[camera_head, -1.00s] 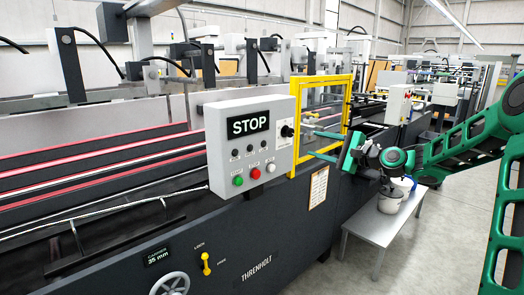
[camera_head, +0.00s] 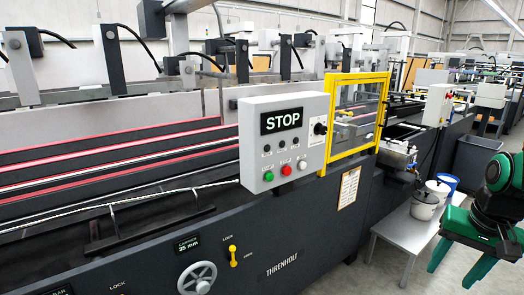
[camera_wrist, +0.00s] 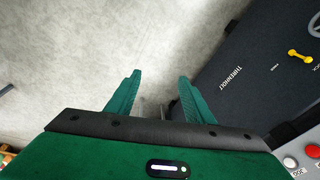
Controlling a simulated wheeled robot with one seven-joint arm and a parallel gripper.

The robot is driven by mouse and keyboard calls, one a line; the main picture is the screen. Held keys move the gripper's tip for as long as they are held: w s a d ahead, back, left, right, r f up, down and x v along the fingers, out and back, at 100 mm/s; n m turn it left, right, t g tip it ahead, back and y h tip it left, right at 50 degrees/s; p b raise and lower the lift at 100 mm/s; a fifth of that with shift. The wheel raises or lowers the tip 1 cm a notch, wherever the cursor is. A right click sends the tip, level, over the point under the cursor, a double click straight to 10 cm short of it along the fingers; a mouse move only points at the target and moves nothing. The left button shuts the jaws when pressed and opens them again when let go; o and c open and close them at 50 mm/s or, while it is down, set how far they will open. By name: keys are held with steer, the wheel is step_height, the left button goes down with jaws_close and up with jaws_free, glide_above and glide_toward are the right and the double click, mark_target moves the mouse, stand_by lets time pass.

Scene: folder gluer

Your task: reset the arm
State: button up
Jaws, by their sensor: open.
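My gripper (camera_head: 460,262) is at the lower right in the head view, in front of the machine and to the right of the small table. Its two green fingers point down and are spread apart. In the wrist view my gripper (camera_wrist: 157,95) also shows with its fingers apart and nothing between them. Beyond the fingers is pale floor. The rest of my arm is mostly out of the head view.
The folder gluer has a STOP control box (camera_head: 282,140) and a yellow guard frame (camera_head: 352,120). A yellow lock lever (camera_head: 233,255) and handwheel (camera_head: 198,279) sit on its front. A low grey table (camera_head: 388,232) holds a white bucket (camera_head: 425,207). A grey bin (camera_head: 478,158) stands behind.

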steer(key=s+g, duration=0.2)
steer(key=s, duration=1)
steer(key=shift+s+f+n, duration=0.3)
steer(key=shift+s+f, duration=0.1)
steer(key=shift+w, duration=0.15)
steer(key=shift+w+f, duration=0.25)
steer(key=shift+w, duration=0.25)
